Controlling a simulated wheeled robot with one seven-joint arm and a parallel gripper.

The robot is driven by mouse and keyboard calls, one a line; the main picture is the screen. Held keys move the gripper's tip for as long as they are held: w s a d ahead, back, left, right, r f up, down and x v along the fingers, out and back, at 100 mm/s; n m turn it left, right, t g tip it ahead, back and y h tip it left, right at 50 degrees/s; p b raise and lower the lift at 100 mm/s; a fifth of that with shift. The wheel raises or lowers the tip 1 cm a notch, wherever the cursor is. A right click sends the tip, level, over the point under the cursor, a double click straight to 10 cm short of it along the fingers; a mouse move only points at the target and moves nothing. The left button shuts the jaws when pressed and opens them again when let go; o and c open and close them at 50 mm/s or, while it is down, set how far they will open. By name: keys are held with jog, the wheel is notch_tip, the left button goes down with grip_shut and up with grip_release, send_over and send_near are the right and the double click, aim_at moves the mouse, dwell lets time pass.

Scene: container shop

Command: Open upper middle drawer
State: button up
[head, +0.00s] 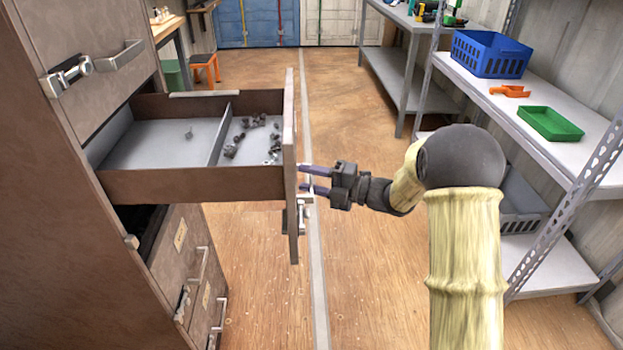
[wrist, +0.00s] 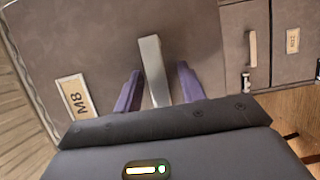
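A brown drawer (head: 195,186) is pulled far out of the cabinet at the left of the head view. Small dark metal parts (head: 248,134) lie in its grey, divided inside. My gripper (head: 303,178) is at the outer face of the drawer front. In the wrist view, my gripper's purple fingers (wrist: 160,72) stand on either side of the pale metal handle (wrist: 152,62). A gap shows between the handle and the right finger, so the fingers look open around it. A label reading M8 (wrist: 76,98) is on the drawer front.
A closed upper drawer with a handle (head: 122,57) is above, and lower drawers (head: 183,250) are below. A metal shelf (head: 540,115) with a blue crate (head: 489,54) and a green tray (head: 549,123) stands right. The floor between is clear.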

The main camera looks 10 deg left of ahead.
jog(key=s+d+p, duration=0.3)
jog(key=d, duration=1.4)
